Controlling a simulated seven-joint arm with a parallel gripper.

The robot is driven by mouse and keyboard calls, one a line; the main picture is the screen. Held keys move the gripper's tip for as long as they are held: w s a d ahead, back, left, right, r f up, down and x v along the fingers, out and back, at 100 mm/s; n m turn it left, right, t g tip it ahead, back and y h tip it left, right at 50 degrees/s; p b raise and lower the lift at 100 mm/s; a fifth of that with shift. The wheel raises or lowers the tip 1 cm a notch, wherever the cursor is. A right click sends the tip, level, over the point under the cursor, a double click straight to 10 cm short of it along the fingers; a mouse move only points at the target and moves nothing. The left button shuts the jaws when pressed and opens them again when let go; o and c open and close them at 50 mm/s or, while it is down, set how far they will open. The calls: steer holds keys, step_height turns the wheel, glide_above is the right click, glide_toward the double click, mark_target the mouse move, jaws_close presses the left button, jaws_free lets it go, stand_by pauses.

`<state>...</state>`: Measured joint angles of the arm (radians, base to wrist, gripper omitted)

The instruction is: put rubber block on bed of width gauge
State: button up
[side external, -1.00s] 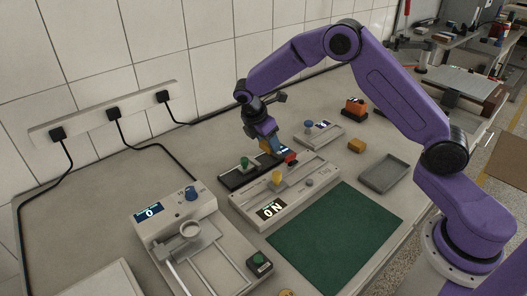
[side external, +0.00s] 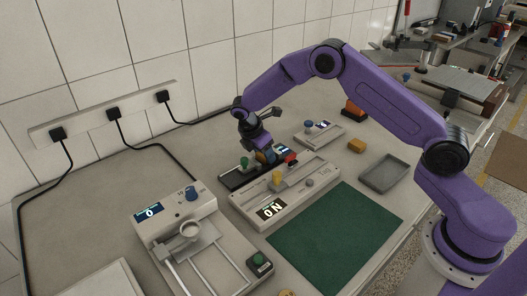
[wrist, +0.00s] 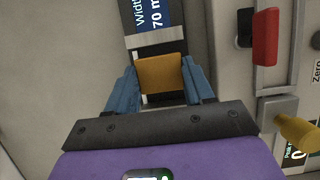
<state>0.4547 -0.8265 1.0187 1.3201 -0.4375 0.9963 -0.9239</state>
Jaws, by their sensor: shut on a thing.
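My gripper (wrist: 160,88) has its blue fingers shut on a tan-orange block (wrist: 160,74), which I take to be the rubber block. The width gauge is a dark strip with a "Width 70 m…" label (wrist: 152,14), partly cut off in the wrist view. The block is over the gauge's narrow bed, in line with the label. In the side view the black gauge (side external: 236,179) with a green knob lies behind the long beige gauge, and my gripper (side external: 265,155) is low over its right part. I cannot tell whether the block touches the bed.
A beige gauge (side external: 245,208) with a yellow knob and a red part (side external: 290,159) stands close in front. A grey gauge (side external: 325,139), an orange block (side external: 357,146) and a grey tray (side external: 385,173) lie to the right. The green mat (side external: 335,232) is clear.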

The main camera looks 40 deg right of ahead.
steer(key=o, duration=1)
steer(key=shift+o, duration=0.2)
steer(key=shift+r, duration=0.1)
steer(key=v, duration=1.1)
steer(key=s+a+r+m+y, duration=0.1)
steer(key=s+a+r, duration=0.4)
steer(key=s, duration=0.5)
steer(key=s+d+m+y, duration=0.1)
steer(key=s+d, duration=0.1)
steer(key=s, duration=0.8)
steer(key=s+d+r+m+y, duration=0.1)
steer(key=s+d+m, duration=0.1)
steer(key=s, duration=0.8)
steer(key=s+d+m+y, duration=0.1)
steer(key=s+d, duration=0.2)
steer(key=s, duration=0.7)
steer(key=shift+d+r+y, duration=0.3)
steer(key=shift+r+y, duration=0.1)
steer(key=shift+w, duration=0.1)
